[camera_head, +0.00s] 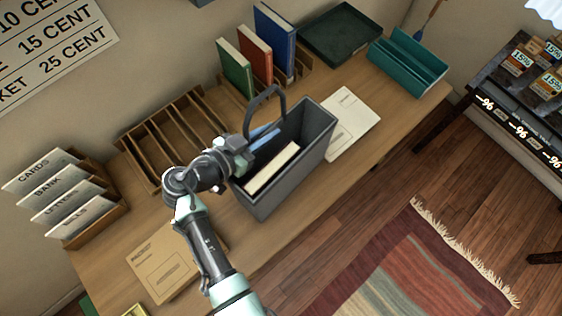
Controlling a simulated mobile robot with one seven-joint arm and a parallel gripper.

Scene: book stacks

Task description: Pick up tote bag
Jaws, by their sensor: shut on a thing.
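The tote bag (311,150) is a dark grey, open-topped bag with a looped handle (252,104) standing up at its far side. A cream book (272,168) and a blue item (262,138) show inside it. My arm reaches in from the bottom of the view, and my gripper (245,158) is shut on the bag at its left rim. The fingertips are small and partly hidden against the dark bag. The bag appears over the front part of the desk (380,96); I cannot tell whether its base touches the desk.
A wooden slotted rack (172,132) and a book rack with green, red and blue books (276,46) stand behind. Labelled files (58,196) are at left. A parcel (160,262) and papers (350,124) lie beside the bag. Teal (408,62) and dark green trays (340,36) are at the back right.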

